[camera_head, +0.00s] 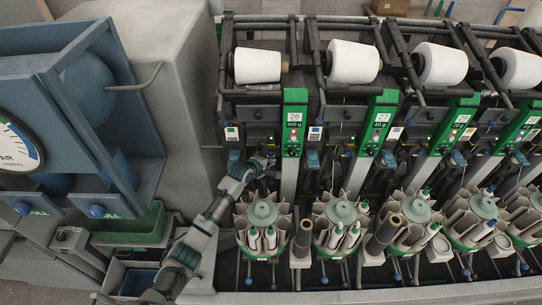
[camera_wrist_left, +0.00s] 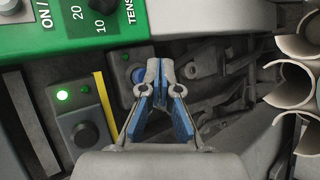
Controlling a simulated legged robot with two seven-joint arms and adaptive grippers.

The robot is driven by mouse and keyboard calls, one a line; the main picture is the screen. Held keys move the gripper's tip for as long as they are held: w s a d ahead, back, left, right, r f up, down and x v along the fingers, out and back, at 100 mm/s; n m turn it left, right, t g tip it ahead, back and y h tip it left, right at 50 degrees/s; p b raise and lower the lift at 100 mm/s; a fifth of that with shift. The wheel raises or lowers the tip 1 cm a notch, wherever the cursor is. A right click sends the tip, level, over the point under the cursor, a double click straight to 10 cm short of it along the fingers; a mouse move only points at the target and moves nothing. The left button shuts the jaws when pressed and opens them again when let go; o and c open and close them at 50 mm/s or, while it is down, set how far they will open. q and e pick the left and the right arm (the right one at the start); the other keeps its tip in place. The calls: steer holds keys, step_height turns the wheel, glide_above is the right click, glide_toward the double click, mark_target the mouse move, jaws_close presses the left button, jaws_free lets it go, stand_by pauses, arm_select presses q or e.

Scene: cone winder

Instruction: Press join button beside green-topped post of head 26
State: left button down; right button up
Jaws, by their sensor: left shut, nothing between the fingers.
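The green-topped post (camera_head: 294,118) of head 26 stands at the left end of the row, its number label at the top. My left gripper (camera_head: 268,159) is just left of this post, low at the head's front panel. In the left wrist view my left gripper (camera_wrist_left: 161,64) is shut and empty, with its tips over a dark panel. A blue round button (camera_wrist_left: 137,76) shows right beside the left fingertip; contact cannot be told. My right gripper is not in view.
A round magazine (camera_head: 262,211) with bobbins stands below the gripper. White cones (camera_head: 257,65) hang above. Another green-topped post (camera_head: 378,122), numbered 27, stands to the right. A grey-blue cabinet (camera_head: 95,120) with an air gauge fills the left. Paper-like tubes (camera_wrist_left: 298,80) edge the wrist view's right.

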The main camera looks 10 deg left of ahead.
arm_select(q)
steer(key=shift+w+a, duration=0.1)
steer(key=shift+a, duration=0.05)
steer(key=shift+w, duration=0.3)
steer(key=shift+w+a+r, duration=0.1)
steer(key=shift+w, duration=0.35)
stand_by(0.6)
stand_by(0.3)
steer(key=s+p, duration=0.1)
steer(key=p, duration=0.1)
steer(key=shift+s+d+p, duration=0.2)
steer(key=shift+s+p, duration=0.15)
steer(key=shift+s, duration=0.05)
